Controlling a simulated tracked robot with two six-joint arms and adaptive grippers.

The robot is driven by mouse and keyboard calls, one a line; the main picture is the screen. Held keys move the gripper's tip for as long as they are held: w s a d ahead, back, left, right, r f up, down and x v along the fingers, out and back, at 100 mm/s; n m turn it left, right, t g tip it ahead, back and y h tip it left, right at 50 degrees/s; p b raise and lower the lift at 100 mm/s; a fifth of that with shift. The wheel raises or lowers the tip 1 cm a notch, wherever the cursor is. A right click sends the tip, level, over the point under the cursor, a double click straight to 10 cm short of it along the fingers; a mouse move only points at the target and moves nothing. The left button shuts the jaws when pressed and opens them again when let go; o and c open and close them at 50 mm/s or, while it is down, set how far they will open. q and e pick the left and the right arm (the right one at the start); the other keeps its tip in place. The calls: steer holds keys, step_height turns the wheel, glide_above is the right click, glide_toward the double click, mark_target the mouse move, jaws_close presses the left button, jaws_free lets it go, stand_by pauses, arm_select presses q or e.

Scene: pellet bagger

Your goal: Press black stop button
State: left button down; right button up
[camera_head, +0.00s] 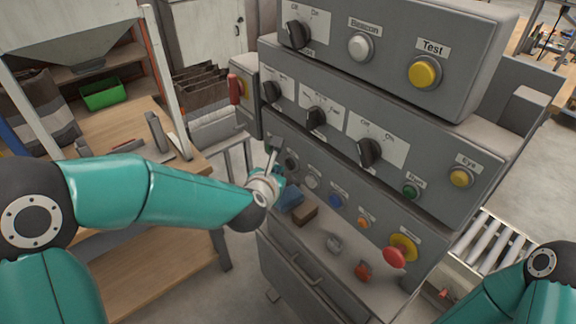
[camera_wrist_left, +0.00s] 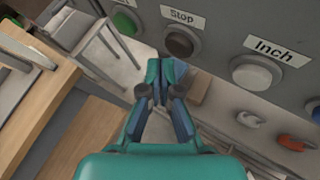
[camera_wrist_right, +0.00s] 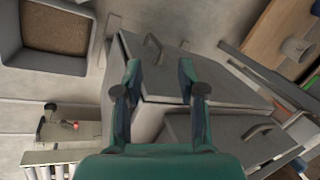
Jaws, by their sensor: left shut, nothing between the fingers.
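The black stop button (camera_wrist_left: 182,42) sits in a grey collar under a "Stop" label in the left wrist view. In the head view it (camera_head: 291,163) is in the left part of the lowest panel row. My left gripper (camera_wrist_left: 165,72) is shut and empty, with its fingertips just below the button in the left wrist view. Whether they touch the panel cannot be told. In the head view the left gripper (camera_head: 280,177) is small and partly hidden by its wrist. My right gripper (camera_wrist_right: 160,70) is open and empty in the right wrist view.
A green button (camera_wrist_left: 126,22) is left of the stop button, and the white "Inch" button (camera_wrist_left: 257,73) is right of it. A red emergency button (camera_head: 395,256) is further right.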

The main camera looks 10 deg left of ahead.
arm_select(q)
steer(key=s+a+b, duration=0.3)
steer(key=s, duration=0.1)
steer(key=shift+s+a+b, duration=0.3)
steer(key=shift+s+a, duration=0.1)
stand_by(0.5)
